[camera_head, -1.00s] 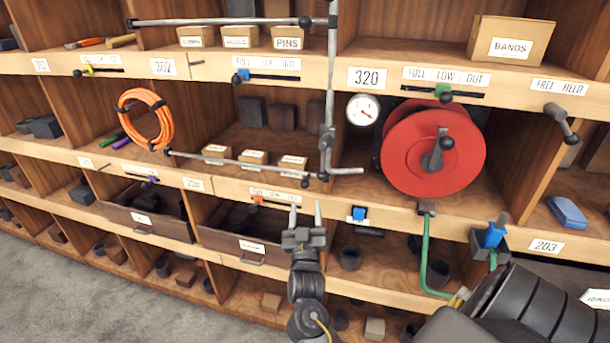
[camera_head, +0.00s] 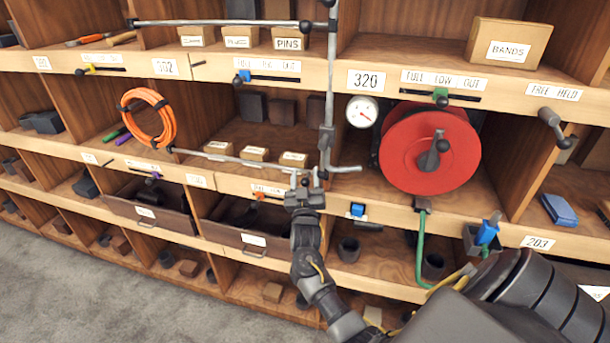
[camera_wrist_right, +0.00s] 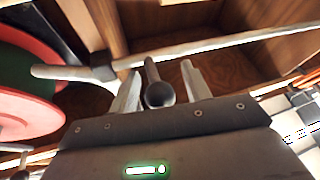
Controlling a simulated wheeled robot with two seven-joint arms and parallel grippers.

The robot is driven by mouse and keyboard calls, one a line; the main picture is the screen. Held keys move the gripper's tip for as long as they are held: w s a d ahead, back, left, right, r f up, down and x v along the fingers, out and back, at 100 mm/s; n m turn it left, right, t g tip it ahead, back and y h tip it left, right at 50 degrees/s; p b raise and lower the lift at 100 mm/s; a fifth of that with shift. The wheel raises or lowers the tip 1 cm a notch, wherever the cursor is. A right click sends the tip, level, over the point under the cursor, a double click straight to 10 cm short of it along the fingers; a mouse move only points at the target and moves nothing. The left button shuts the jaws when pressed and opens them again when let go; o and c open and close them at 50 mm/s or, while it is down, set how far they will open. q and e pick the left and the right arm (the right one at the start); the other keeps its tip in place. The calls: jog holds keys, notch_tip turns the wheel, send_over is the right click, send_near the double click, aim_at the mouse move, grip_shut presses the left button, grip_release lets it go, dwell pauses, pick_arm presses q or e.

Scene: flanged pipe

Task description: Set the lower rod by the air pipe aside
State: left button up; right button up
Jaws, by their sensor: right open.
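The lower rod (camera_head: 235,160) is a thin grey bar running across the front of a shelf bay, with a dark ball at its right end beside the air pipe. The air pipe (camera_head: 329,100) is an upright grey tube with a bent foot; it crosses the right wrist view (camera_wrist_right: 220,45). My right gripper (camera_head: 305,187) is at the rod's right end. In the right wrist view its open fingers (camera_wrist_right: 160,92) stand on either side of the ball end (camera_wrist_right: 160,95), with gaps visible. My left gripper is not in view.
An upper rod (camera_head: 220,23) runs across the shelf above. A red reel (camera_head: 430,152) and a gauge (camera_head: 362,112) sit right of the pipe. Small labelled boxes (camera_head: 255,154) stand behind the lower rod. An orange hose coil (camera_head: 148,118) hangs left. Drawers (camera_head: 240,238) lie below.

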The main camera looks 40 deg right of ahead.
grip_shut()
dwell(0.3)
jog(key=shift+w+a+f, duration=0.1)
